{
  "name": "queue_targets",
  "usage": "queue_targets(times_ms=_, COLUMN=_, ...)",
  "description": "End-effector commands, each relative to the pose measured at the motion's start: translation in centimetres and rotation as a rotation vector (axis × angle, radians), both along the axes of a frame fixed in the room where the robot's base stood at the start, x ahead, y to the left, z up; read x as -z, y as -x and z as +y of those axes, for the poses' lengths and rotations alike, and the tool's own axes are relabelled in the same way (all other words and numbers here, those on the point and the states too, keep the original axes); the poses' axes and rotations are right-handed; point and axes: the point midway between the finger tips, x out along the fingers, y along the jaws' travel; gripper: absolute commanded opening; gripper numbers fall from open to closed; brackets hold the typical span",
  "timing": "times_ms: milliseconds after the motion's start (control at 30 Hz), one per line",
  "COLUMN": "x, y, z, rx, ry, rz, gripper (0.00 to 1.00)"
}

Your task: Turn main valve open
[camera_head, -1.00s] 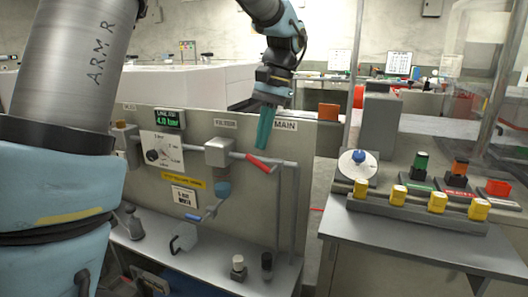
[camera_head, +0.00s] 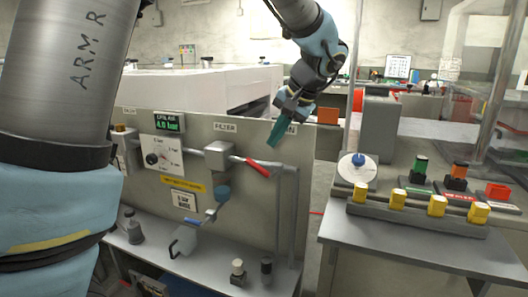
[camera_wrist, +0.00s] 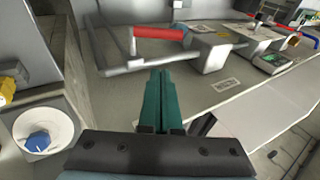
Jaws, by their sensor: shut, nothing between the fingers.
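The main valve's red lever (camera_head: 258,167) sits on the grey pipe right of the filter box (camera_head: 218,155), slanting down to the right in the head view. The red lever also shows in the wrist view (camera_wrist: 159,33). The MAIN label behind it is mostly covered by my gripper. My gripper (camera_head: 273,143) has green fingers, shut and empty, pointing down just above and right of the lever. In the wrist view the fingertips (camera_wrist: 160,72) are apart from the lever, with a visible gap.
A gauge panel (camera_head: 163,154) and a green 4.0 bar display (camera_head: 169,122) are left on the board. A blue-handled lower valve (camera_head: 195,218) hangs below. Bottles stand on the shelf below.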

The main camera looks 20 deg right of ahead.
Motion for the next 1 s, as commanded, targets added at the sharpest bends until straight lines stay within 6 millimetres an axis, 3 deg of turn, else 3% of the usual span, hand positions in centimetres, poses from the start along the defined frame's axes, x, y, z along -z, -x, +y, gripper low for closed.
queue_targets(times_ms=333, x=3.4, y=-0.1, z=2.7, rx=0.0, ry=-0.002, rz=0.0, gripper=0.0)
queue_targets(times_ms=1000, x=3.7, y=-0.2, z=3.2, rx=-0.002, ry=0.031, rz=0.027, gripper=0.0)
